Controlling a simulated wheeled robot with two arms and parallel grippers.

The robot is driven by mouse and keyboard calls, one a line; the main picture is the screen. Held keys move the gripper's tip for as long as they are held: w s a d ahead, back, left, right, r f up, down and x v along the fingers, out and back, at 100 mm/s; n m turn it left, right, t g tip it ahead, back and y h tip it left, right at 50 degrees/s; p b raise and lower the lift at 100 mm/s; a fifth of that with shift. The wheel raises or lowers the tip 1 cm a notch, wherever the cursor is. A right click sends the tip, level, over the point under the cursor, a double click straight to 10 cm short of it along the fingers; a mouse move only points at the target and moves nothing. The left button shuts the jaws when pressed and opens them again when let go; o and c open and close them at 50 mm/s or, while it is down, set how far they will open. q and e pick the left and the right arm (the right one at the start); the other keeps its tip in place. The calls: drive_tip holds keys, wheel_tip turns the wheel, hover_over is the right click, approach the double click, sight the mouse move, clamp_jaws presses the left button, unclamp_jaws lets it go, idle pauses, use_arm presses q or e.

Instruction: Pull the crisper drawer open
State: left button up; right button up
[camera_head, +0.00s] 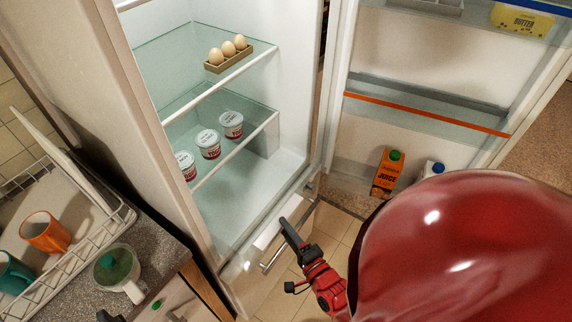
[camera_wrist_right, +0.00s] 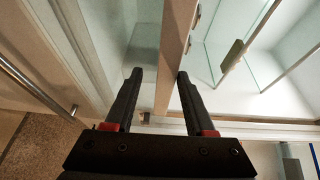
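The fridge stands open. At the bottom of its compartment, a pale drawer front (camera_head: 275,226) shows, partly hidden by my right gripper; I take it as the crisper drawer. My right gripper (camera_head: 288,224) reaches over this front from the lower right. In the right wrist view, the gripper (camera_wrist_right: 158,85) has its two dark fingers apart, with a pale upright strip (camera_wrist_right: 172,62) running between them, nearer the right finger. I cannot tell whether either finger touches it. My left gripper is not identifiable in the head view.
A metal bar handle (camera_head: 290,237) lies just below my right gripper. Glass shelves above hold eggs (camera_head: 228,50) and yogurt cups (camera_head: 208,143). The open door (camera_head: 430,60) at right holds a juice carton (camera_head: 388,173). A dish rack (camera_head: 75,248) stands on the counter at left.

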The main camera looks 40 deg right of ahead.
drive_tip(key=shift+r, duration=0.2)
drive_tip(key=s, duration=1.7)
drive_tip(key=shift+s+a+b, duration=0.15)
drive_tip(key=shift+a+b, duration=0.2)
drive_tip(key=shift+b, duration=0.05)
